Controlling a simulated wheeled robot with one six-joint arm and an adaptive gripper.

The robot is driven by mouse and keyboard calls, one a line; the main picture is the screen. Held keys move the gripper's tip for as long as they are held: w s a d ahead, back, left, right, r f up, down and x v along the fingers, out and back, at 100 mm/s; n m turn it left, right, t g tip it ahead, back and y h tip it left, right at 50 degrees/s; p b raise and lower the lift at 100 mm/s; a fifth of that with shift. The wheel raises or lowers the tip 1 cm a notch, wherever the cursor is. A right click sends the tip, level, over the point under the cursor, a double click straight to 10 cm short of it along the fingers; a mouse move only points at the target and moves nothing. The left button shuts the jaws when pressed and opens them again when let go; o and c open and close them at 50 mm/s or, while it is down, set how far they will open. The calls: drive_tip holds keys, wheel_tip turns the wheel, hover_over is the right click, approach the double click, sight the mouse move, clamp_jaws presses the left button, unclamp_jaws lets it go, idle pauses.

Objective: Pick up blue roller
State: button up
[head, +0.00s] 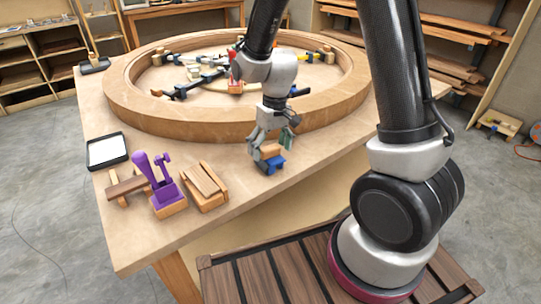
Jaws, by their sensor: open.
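A small blue object (275,165) with a wooden part (270,151) on top stands on the table near its front edge; it may be the blue roller. My gripper (268,146) is open and points down right at this object. Its fingers overlap the wooden part in the picture, and I cannot tell whether they touch it. A dark green piece (287,138) shows beside the fingers and hides part of the scene behind. No other single blue roller stands out clearly.
A large wooden ring (170,118) with several clamps inside fills the table's back. To the left are a purple tool (158,182), a wooden block stack (204,185) and a black-rimmed white tray (106,150). The table's front left surface (135,243) is clear.

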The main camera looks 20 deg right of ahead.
sight(269, 156)
drive_tip(key=f, duration=0.4)
drive_tip(key=shift+w+a+f, duration=0.1)
drive_tip(key=shift+w, duration=0.15)
drive_tip(key=c, duration=1.2)
drive_tip(key=shift+r, duration=0.3)
drive_tip(key=shift+c, duration=0.5)
wheel_tip(269, 156, up, 10)
drive_tip(key=shift+f, duration=0.25)
